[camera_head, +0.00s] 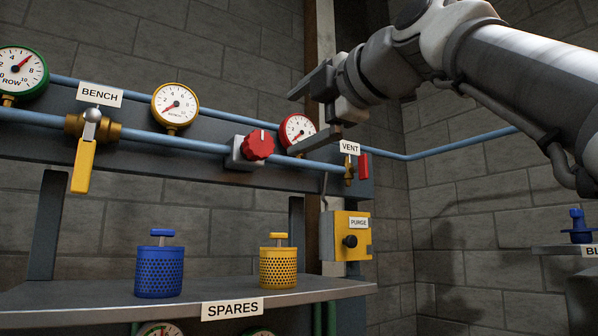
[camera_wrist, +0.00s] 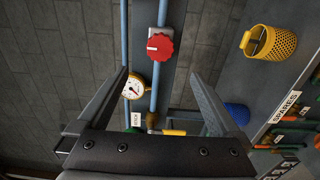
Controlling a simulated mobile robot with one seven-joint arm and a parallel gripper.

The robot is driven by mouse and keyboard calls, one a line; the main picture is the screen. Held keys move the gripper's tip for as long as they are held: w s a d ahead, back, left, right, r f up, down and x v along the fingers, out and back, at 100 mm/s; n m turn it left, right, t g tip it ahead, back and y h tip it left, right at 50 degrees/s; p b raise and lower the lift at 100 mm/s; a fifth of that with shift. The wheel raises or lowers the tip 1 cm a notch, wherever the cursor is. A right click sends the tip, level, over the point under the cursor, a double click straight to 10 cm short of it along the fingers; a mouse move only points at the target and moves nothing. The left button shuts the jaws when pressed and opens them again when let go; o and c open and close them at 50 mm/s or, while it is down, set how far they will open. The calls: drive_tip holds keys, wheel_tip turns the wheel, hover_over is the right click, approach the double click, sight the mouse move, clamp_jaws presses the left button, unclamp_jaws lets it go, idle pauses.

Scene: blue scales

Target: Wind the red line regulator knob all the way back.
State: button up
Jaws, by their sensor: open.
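The red regulator knob (camera_head: 258,146) is a ridged round knob on a grey body on the blue pipe, with a pale mark on its face. It also shows in the wrist view (camera_wrist: 161,47), beyond my fingertips and near the top. The red-rimmed gauge (camera_head: 297,127) is just right of the knob, its lower part hidden by my lower finger; its needle points to the lower left. My gripper (camera_head: 308,118) is open and empty, to the right of the knob in the head view and apart from it. Its spread fingers show in the wrist view (camera_wrist: 158,80).
A yellow gauge (camera_head: 175,107) and the yellow-handled BENCH valve (camera_head: 84,160) are left on the pipe. The VENT valve (camera_head: 363,165) and yellow PURGE box (camera_head: 352,236) are right. Blue (camera_head: 159,268) and yellow (camera_head: 278,268) perforated canisters stand on the SPARES shelf (camera_head: 100,303).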

drive_tip(key=shift+b+v, duration=0.3)
drive_tip(key=shift+v, duration=2)
drive_tip(key=shift+w, duration=0.1)
drive_tip(key=w+d+f+m+g+h, duration=0.1)
drive_tip(key=d+f+m+g+h, duration=0.15)
drive_tip(key=f+m, duration=0.75)
drive_tip(key=d+f+m+g+h, duration=0.1)
drive_tip(key=d+f+m+h, duration=0.25)
drive_tip(key=f, duration=1.15)
drive_tip(key=s+d+f+m+g+h, duration=0.1)
drive_tip(key=s+f+m, duration=0.3)
drive_tip(key=f, duration=0.7)
drive_tip(key=s+d+f+m+g+h, duration=0.2)
drive_tip(key=s+d+f+m, duration=0.2)
drive_tip(key=f, duration=0.7)
drive_tip(key=s+d+f+m+g+h, duration=0.1)
drive_tip(key=s+d+f+m+g, duration=0.1)
drive_tip(key=f, duration=0.9)
drive_tip(key=s+d+m, duration=0.1)
drive_tip(key=s+m, duration=0.1)
drive_tip(key=s, duration=0.1)
drive_tip(key=shift+s+d+f+h, duration=0.15)
drive_tip(key=shift+s+f+h, duration=0.1)
drive_tip(key=shift+s+h, duration=0.15)
